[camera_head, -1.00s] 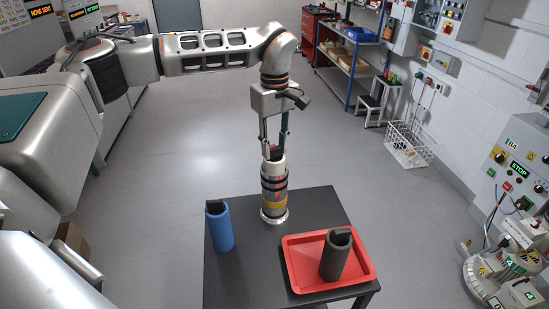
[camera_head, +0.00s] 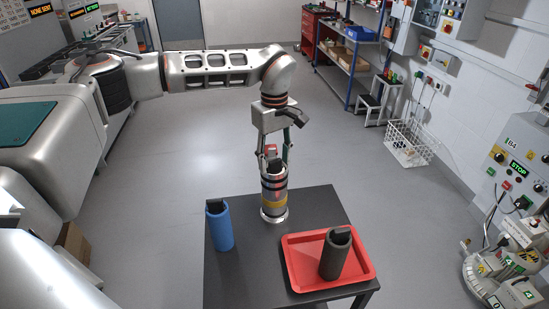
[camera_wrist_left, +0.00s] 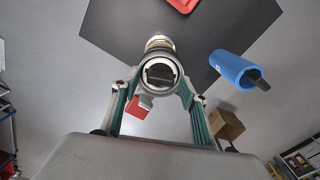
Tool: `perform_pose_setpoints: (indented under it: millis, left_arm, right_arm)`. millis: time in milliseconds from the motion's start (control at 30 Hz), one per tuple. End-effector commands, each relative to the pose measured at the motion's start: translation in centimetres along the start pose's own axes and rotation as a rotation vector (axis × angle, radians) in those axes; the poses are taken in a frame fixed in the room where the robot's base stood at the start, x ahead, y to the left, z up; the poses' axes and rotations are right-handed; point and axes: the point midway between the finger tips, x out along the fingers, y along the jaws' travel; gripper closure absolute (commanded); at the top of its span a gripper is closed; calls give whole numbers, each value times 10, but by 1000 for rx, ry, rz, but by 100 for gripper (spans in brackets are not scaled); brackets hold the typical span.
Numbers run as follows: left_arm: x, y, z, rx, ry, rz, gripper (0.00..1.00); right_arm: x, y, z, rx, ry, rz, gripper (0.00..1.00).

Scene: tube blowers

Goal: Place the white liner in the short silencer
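The short silencer (camera_head: 273,198) stands upright on the dark table, a metal tube with black bands and a yellow band. In the left wrist view, a white ring, seemingly the white liner's rim (camera_wrist_left: 161,62), shows at its mouth. A dark flat piece lies inside the ring. Most of the liner is hidden, and how deep it sits cannot be told. My left gripper (camera_head: 275,158) points down over the silencer's top, its fingers spread to either side of it. It also shows in the left wrist view (camera_wrist_left: 160,84). My right gripper is out of view.
A blue tube (camera_head: 220,228) stands on the table at the left. A dark grey tube (camera_head: 336,256) stands in a red tray (camera_head: 300,279) at the right. Both have dark tabs at their tops. The table's (camera_head: 240,286) front middle is clear.

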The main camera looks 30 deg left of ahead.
Motion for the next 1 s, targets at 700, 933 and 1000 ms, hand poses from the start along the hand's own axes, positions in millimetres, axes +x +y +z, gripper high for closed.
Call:
perform_pose_setpoints:
  millis: [700, 933, 1000]
  left_arm:
    - [-82, 1, 0, -1, 1, 2, 56]
    - [-114, 0, 0, -1, 1, 0, 56]
    - [-118, 0, 0, 0, 0, -1, 56]
  right_arm:
    - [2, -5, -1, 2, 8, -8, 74]
    - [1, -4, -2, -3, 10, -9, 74]
    - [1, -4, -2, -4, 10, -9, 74]
